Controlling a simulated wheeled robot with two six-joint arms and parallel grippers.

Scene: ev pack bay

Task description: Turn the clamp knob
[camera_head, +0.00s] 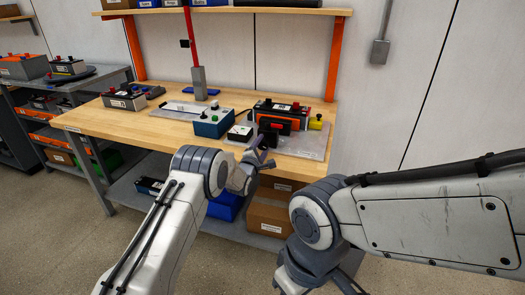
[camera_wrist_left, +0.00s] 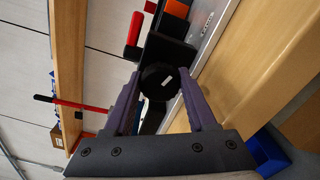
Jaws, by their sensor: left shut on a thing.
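The clamp knob (camera_wrist_left: 160,84) is a round black knob with a small white mark on its face. It shows in the left wrist view between the two purple fingers of my left gripper (camera_wrist_left: 160,100), which is shut on it. In the head view my left gripper (camera_head: 262,156) is at the front of the metal fixture plate (camera_head: 312,143), and the knob is hard to make out there. The right gripper (camera_head: 320,284) is low in the head view, away from the bench, and its fingertips are cut off by the bottom edge.
A black battery (camera_head: 291,109) with an orange front stands on the fixture behind the knob. A blue box (camera_head: 212,124) and a yellow knob (camera_head: 316,123) are close by. A red lever (camera_wrist_left: 135,28) stands beside the knob. The wooden bench (camera_head: 150,122) is clear at the left front.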

